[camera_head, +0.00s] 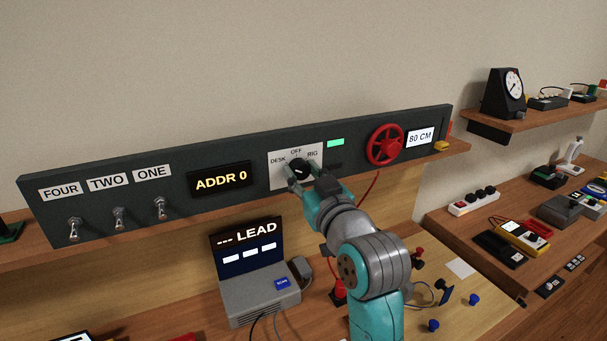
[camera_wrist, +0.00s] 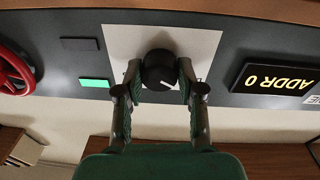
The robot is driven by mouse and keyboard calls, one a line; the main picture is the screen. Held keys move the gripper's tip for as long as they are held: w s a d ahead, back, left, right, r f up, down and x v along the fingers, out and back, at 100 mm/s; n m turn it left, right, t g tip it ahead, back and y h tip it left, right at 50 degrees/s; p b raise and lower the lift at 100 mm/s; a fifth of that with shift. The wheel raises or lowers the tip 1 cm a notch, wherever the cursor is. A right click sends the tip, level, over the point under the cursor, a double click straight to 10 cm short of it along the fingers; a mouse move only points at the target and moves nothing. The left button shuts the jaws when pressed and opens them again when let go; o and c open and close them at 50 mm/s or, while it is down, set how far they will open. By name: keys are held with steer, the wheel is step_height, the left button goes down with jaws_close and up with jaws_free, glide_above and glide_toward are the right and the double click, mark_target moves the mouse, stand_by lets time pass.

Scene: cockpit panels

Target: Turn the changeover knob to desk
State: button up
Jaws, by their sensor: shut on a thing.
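The black changeover knob (camera_head: 299,169) sits on a white plate (camera_head: 280,181) marked DESK at left, OFF at top and RIG at right. My gripper (camera_head: 303,180) is at the knob from the front and hides part of it. In the wrist view, which is upside down, the knob (camera_wrist: 160,68) lies between the two fingertips of my gripper (camera_wrist: 160,78), which are shut on its sides. Its white pointer line slants to the lower right there, toward the ADDR 0 display side, which is the DESK side. The printed labels are not readable in the wrist view.
Left of the plate are the ADDR 0 display (camera_head: 221,180) and several toggle switches (camera_head: 119,217). Right of it are a green light (camera_head: 336,143) and a red handwheel (camera_head: 386,145). A LEAD console (camera_head: 254,280) stands on the bench below the panel.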

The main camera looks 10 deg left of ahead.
steer(key=o, duration=1.1)
steer(key=shift+o, duration=0.2)
steer(key=r+v, duration=0.1)
steer(key=v, duration=1.1)
steer(key=shift+f, duration=0.5)
steer(key=s+d+f+m+h, duration=0.2)
steer(key=s+d+f, duration=0.2)
steer(key=f, duration=0.5)
steer(key=s+d+f+m+h, duration=0.2)
steer(key=s+d+f, duration=0.15)
steer(key=f, duration=0.55)
steer(key=s+d+f+m+h, duration=0.1)
steer(key=s+d+f+h, duration=0.1)
steer(key=s+d+f, duration=0.45)
steer(key=s+d+f+h, duration=0.1)
steer(key=s+d+f, duration=0.1)
steer(key=s, duration=0.6)
steer(key=s+d+f+m+h, duration=0.1)
steer(key=s+f, duration=0.3)
steer(key=s, duration=0.5)
steer(key=s+d+f+m+g+h, duration=0.1)
steer(key=s+d+f+h, duration=0.1)
steer(key=s, duration=0.6)
steer(key=shift+s+d+f, duration=0.35)
steer(key=shift+d+f, duration=0.3)
steer(key=shift+f, duration=0.1)
